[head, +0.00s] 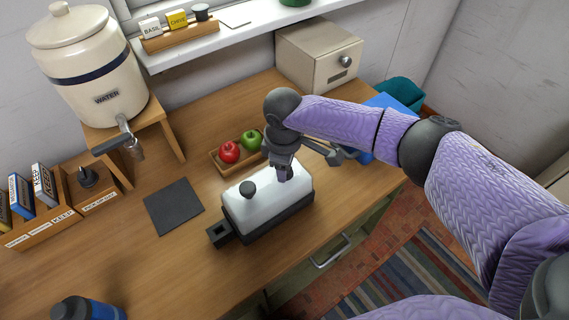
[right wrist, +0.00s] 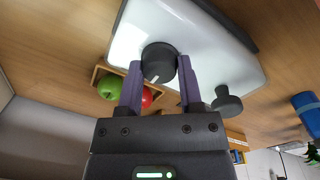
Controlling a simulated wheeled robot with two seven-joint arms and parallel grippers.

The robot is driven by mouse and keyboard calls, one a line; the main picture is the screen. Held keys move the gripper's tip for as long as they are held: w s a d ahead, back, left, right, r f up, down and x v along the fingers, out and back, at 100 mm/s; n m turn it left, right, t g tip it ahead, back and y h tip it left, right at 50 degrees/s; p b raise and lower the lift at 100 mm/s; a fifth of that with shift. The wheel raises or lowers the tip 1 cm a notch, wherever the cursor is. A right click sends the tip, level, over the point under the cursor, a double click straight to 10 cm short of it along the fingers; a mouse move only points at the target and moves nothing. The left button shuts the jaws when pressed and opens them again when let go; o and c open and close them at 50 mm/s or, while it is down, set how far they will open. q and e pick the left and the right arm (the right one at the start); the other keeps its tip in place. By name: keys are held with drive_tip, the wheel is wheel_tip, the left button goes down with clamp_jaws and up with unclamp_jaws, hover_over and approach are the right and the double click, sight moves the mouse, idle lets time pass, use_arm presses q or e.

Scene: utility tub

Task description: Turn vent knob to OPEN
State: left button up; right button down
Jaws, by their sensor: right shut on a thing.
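The white-lidded tub (head: 262,206) with a dark base stands on the wooden table in the head view. My right gripper (head: 284,172) reaches down onto the right part of its lid. In the right wrist view the white lid (right wrist: 205,45) carries a round black knob (right wrist: 158,60) with a small pale mark. The right gripper's fingers (right wrist: 160,72) are on either side of this knob, shut on it. In the head view the gripper hides this knob. A second black knob (head: 247,188) stands on the lid's left part, also in the wrist view (right wrist: 227,103). My left gripper is not in view.
A tray with a red apple (head: 229,152) and a green apple (head: 251,140) lies just behind the tub. A dark mat (head: 173,206) is to the left. A water crock (head: 92,65) stands at the back left, a beige box (head: 318,55) at the back. The table's front edge is close.

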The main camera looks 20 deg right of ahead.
drive_tip(key=shift+r+m+p, duration=0.15)
drive_tip(key=shift+m+p, duration=0.25)
drive_tip(key=shift+p, duration=0.25)
drive_tip(key=m+p, duration=0.5)
drive_tip(key=m, duration=0.1)
drive_tip(key=m+p, duration=0.1)
drive_tip(key=m, duration=0.1)
drive_tip(key=shift+m+g, duration=0.3)
drive_tip(key=shift+m, duration=0.1)
drive_tip(key=m+p, duration=0.1)
drive_tip(key=m, duration=0.1)
drive_tip(key=shift+m, duration=0.3)
drive_tip(key=m+p, duration=0.1)
drive_tip(key=m, duration=0.4)
drive_tip(key=shift+w, duration=0.1)
drive_tip(key=shift+m, duration=0.4)
